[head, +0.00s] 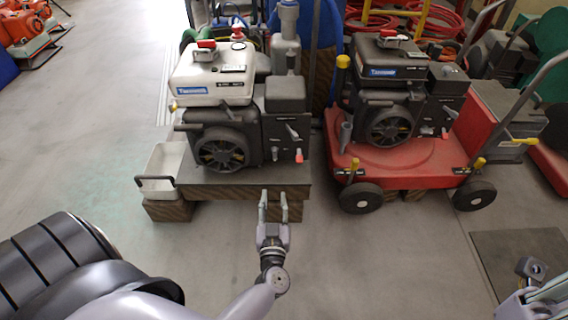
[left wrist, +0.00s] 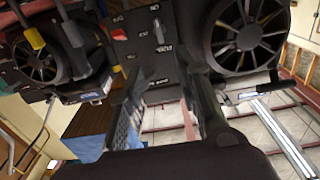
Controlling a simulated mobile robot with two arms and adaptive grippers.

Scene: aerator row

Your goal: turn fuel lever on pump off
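A small engine with a white tank (head: 213,78) stands on a wood-edged stand in the middle of the head view. Its dark control panel, at the lower right, bears a grey lever (head: 292,131) and a red-tipped lever (head: 299,156). In the left wrist view a panel shows a red lever (left wrist: 119,34) and a grey lever (left wrist: 159,31) with small labels; I cannot read them surely. My left gripper (head: 273,205) is open and empty, in front of and below the panel. Its fingers (left wrist: 165,100) are spread in the wrist view. My right gripper's fingers do not show.
A second, dark engine (head: 385,88) sits on a red wheeled deck (head: 400,163) to the right. A pale tray (head: 162,170) is left of the stand (head: 230,192). Red hoses lie behind. The floor (head: 400,260) in front is clear; a dark mat (head: 515,255) lies at right.

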